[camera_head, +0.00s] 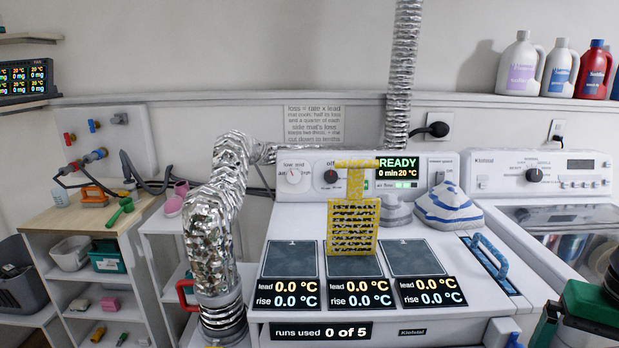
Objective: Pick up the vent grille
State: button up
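A yellow slotted panel (352,228), which looks like the vent grille, is on top of the white dryer (290,225), in front of its control panel. It looks upright, with dark horizontal slots. A narrower mottled yellow strip rises from its top edge toward the READY display. Its lower edge overlaps the middle dark pad (354,267); I cannot tell whether it touches the pad. My gripper's fingertips are not in view.
A silver duct (210,225) stands at the dryer's left. Dark pads (290,259) (419,257) flank the middle one. A blue handle (490,255) and a striped cloth-like bundle (448,207) are at right. A green and black object (590,305) fills the lower right corner.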

aim_at(353, 222)
jog(key=k, duration=1.05)
jog(key=z, duration=0.4)
jog(key=i, duration=1.5)
jog(key=u, duration=0.45)
